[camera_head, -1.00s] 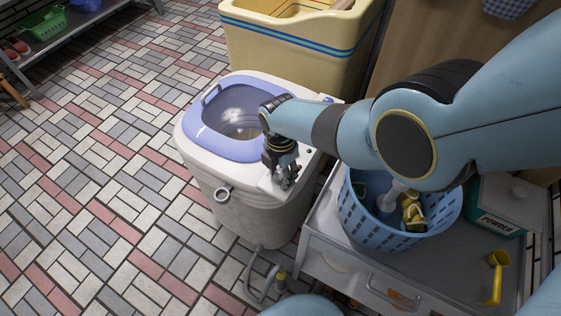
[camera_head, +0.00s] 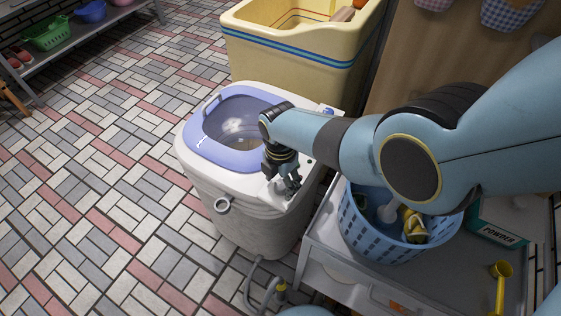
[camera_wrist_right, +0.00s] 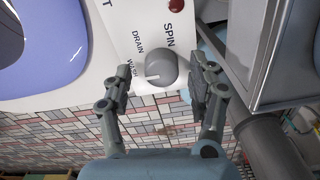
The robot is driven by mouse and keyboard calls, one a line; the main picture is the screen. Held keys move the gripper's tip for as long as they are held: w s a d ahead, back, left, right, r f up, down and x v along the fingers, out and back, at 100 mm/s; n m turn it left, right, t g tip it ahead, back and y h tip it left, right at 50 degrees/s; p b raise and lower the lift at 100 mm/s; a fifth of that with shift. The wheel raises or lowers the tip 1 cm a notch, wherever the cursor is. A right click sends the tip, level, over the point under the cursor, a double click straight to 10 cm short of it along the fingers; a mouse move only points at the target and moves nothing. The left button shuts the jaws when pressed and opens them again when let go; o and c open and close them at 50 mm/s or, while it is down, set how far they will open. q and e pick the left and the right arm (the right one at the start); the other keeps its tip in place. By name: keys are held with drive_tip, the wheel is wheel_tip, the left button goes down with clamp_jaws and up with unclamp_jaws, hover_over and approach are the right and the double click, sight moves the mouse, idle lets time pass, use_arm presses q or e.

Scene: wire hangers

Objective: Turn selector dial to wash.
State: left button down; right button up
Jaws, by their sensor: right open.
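The selector dial (camera_wrist_right: 161,69) is a round grey knob on the white control panel (camera_wrist_right: 128,20) of the washing machine (camera_head: 235,208). The panel carries the words SPIN, DRAIN and WASH around the dial. A pale pointer mark on the dial faces left, towards the WASH label (camera_wrist_right: 131,71). My right gripper (camera_wrist_right: 164,76) is open, with one finger on each side of the dial and visible gaps to it. In the head view my right gripper (camera_head: 284,187) hangs over the machine's front corner and hides the dial. My left gripper is out of view.
A blue basket (camera_head: 385,237) with bottles stands on a grey cabinet right of the machine, beside a powder box (camera_head: 498,222) and a yellow scoop (camera_head: 501,280). A yellow tub (camera_head: 295,62) stands behind. A hose lies in front; tiled floor is clear at left.

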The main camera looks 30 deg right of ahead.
sight(281, 184)
wheel_tip(281, 184, up, 11)
drive_tip(key=shift+r, duration=0.15)
idle(0.4)
drive_tip(key=shift+s, duration=0.1)
